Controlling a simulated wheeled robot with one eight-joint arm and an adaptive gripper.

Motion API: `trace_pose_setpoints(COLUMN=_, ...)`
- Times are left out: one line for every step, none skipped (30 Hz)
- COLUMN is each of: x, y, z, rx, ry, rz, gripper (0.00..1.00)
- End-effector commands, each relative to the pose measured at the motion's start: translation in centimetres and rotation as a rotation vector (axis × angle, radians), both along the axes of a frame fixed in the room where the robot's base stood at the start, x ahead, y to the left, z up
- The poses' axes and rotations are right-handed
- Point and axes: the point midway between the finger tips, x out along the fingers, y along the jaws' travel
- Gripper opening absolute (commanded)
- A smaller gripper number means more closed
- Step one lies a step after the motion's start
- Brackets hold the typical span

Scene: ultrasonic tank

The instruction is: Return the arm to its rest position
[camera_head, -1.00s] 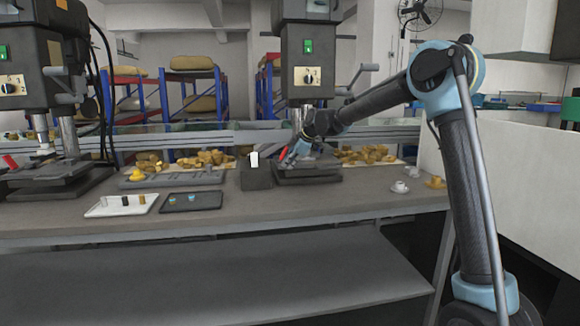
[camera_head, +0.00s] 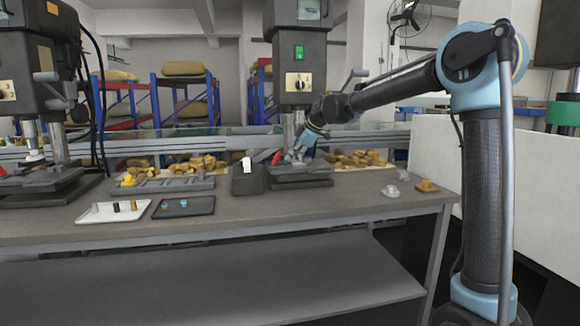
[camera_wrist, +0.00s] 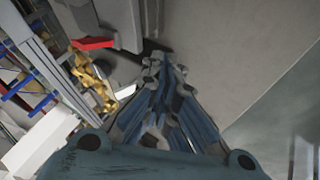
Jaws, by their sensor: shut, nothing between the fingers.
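My blue and grey gripper (camera_head: 297,156) is above the workbench (camera_head: 330,216), in front of the column of the middle drill press (camera_head: 298,80). In the wrist view its fingers (camera_wrist: 165,62) are closed together with nothing between them. My arm reaches in from the right of the head view, its elbow high and its forearm sloping down to the left. In the wrist view grey surface lies beyond the fingertips, and a red handle (camera_wrist: 93,43) shows to their left.
A dark block (camera_head: 248,181) with a white piece stands left of the press. A grey cup-like part (camera_head: 390,191) and a brass one (camera_head: 426,186) stand at right. The bench front between is clear.

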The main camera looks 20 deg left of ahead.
Motion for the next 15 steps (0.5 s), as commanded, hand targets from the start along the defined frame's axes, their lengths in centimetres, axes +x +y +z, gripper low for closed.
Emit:
trace_pose_setpoints(x=-0.1, y=-0.3, z=0.4, rx=0.0, ry=0.0, rz=0.0, gripper=0.0)
trace_pose_setpoints(x=-0.1, y=-0.4, z=0.6, rx=0.0, ry=0.0, rz=0.0, gripper=0.0)
trace_pose_setpoints(x=-0.1, y=-0.5, z=0.7, rx=0.0, ry=0.001, rz=-0.001, gripper=0.0)
trace_pose_setpoints(x=-0.2, y=-0.6, z=0.8, rx=0.0, ry=0.001, rz=-0.001, gripper=0.0)
trace_pose_setpoints(x=-0.2, y=-0.7, z=0.9, rx=0.0, ry=0.001, rz=-0.001, gripper=0.0)
trace_pose_setpoints(x=-0.2, y=-0.8, z=1.0, rx=0.0, ry=0.001, rz=-0.001, gripper=0.0)
trace_pose_setpoints(x=-0.2, y=-0.8, z=1.0, rx=0.0, ry=0.001, rz=-0.001, gripper=0.0)
trace_pose_setpoints(x=-0.2, y=-0.9, z=1.0, rx=0.0, ry=0.001, rz=-0.003, gripper=0.0)
trace_pose_setpoints(x=-0.2, y=-1.1, z=1.0, rx=0.0, ry=0.003, rz=-0.008, gripper=0.0)
trace_pose_setpoints(x=-0.2, y=-1.5, z=1.0, rx=-0.002, ry=0.005, rz=-0.014, gripper=0.0)
trace_pose_setpoints(x=-0.2, y=-2.0, z=1.0, rx=-0.002, ry=0.011, rz=-0.024, gripper=0.0)
trace_pose_setpoints(x=-0.3, y=-2.8, z=1.0, rx=-0.005, ry=0.019, rz=-0.042, gripper=0.0)
trace_pose_setpoints(x=-0.4, y=-3.7, z=1.0, rx=-0.007, ry=0.027, rz=-0.059, gripper=0.0)
trace_pose_setpoints(x=-0.5, y=-4.8, z=1.0, rx=-0.008, ry=0.038, rz=-0.082, gripper=0.0)
trace_pose_setpoints(x=-0.7, y=-6.4, z=0.9, rx=-0.012, ry=0.051, rz=-0.115, gripper=0.0)
